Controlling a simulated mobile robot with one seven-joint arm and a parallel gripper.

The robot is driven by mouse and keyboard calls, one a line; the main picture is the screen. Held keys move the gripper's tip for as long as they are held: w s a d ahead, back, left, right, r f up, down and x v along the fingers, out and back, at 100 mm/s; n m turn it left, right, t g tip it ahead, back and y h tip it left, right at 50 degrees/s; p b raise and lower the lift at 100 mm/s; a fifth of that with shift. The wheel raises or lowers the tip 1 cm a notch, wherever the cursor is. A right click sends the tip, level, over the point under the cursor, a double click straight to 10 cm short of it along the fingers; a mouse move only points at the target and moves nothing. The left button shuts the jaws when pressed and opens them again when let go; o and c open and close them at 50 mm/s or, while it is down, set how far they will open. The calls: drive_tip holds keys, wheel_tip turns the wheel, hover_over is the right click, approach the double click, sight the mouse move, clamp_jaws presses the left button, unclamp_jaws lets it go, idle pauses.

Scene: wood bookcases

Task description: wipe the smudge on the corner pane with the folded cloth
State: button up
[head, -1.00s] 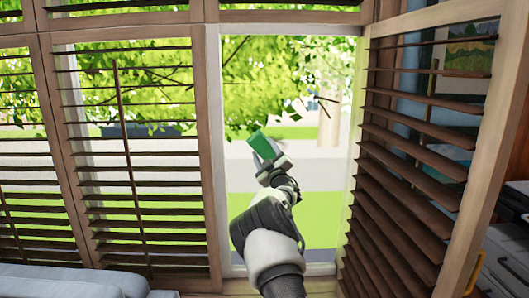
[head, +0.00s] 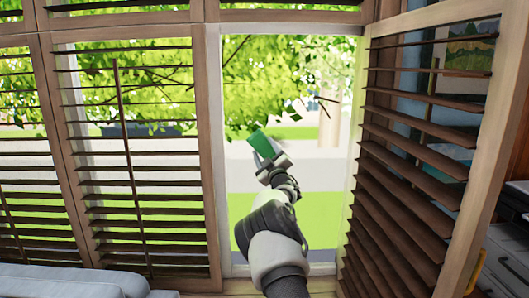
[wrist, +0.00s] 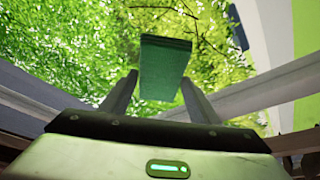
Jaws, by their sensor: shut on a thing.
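The folded cloth (head: 263,143) is a green block at the tip of my gripper (head: 270,160), in front of the uncovered window pane (head: 288,175). In the wrist view the cloth (wrist: 164,68) stands up between the two fingers of my gripper (wrist: 160,95), which is shut on it. Foliage shows beyond the cloth. I cannot tell whether the cloth touches the glass. Thin dark strokes (head: 312,106) show to the upper right of the cloth; I cannot tell whether they are the smudge or branches outside.
Closed-frame slatted shutters (head: 130,150) cover the windows at left. An open shutter panel (head: 415,150) swings toward me at right, close to my arm. A pale grey cushioned seat (head: 70,282) lies at lower left. Grey drawers (head: 505,265) stand at lower right.

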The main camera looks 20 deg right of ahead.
drive_tip(key=shift+w+d, duration=0.2)
drive_tip(key=shift+w, duration=0.25)
drive_tip(key=shift+d, duration=0.1)
drive_tip(key=shift+s+d+b, duration=0.35)
drive_tip(key=shift+s+d, duration=0.2)
drive_tip(key=shift+d, duration=1.2)
drive_tip(key=shift+s+d+b, duration=0.4)
drive_tip(key=shift+s+d, duration=0.15)
drive_tip(key=shift+d, duration=1.15)
drive_tip(key=shift+s+d+b, duration=0.35)
drive_tip(key=shift+s+d, duration=0.2)
drive_tip(key=shift+d, duration=1.2)
drive_tip(key=shift+a+r, duration=0.1)
drive_tip(key=shift+r, duration=0.05)
drive_tip(key=shift+w+a+b, duration=0.55)
drive_tip(key=shift+a+b, duration=0.4)
drive_tip(key=shift+a, duration=0.8)
drive_tip(key=shift+w+a+b, duration=0.6)
drive_tip(key=shift+a+b, duration=0.4)
drive_tip(key=shift+a, duration=0.75)
drive_tip(key=shift+w+a+b, duration=0.55)
drive_tip(key=shift+a+b, duration=0.4)
drive_tip(key=shift+a, duration=0.8)
